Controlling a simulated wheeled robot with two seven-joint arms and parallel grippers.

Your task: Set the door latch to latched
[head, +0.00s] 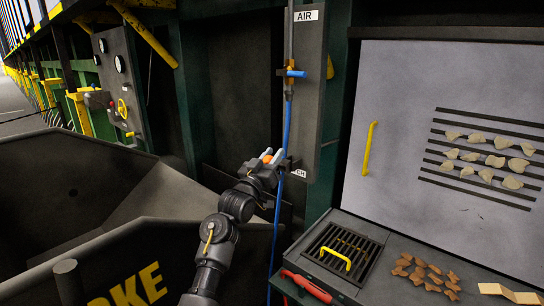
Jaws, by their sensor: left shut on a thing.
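My left gripper (270,157) is at the lower end of the dark post, in the middle of the head view. Its jaws are shut on a small orange-tipped part, which I take to be the door latch (266,158). Most of the latch is hidden by the fingers and wrist, so I cannot tell its setting. A white label (300,173) beside the gripper is partly covered; only its last letters, "CH", show. The large grey door panel (400,110) with a yellow handle (369,148) is to the right. My right gripper is not in view.
A blue hose (287,125) hangs from a blue valve (291,72) under the AIR sign and passes close to my gripper. A grate (322,262), a red-handled tool (305,286) and several brown pieces lie at lower right. A dark hopper (110,235) fills the lower left.

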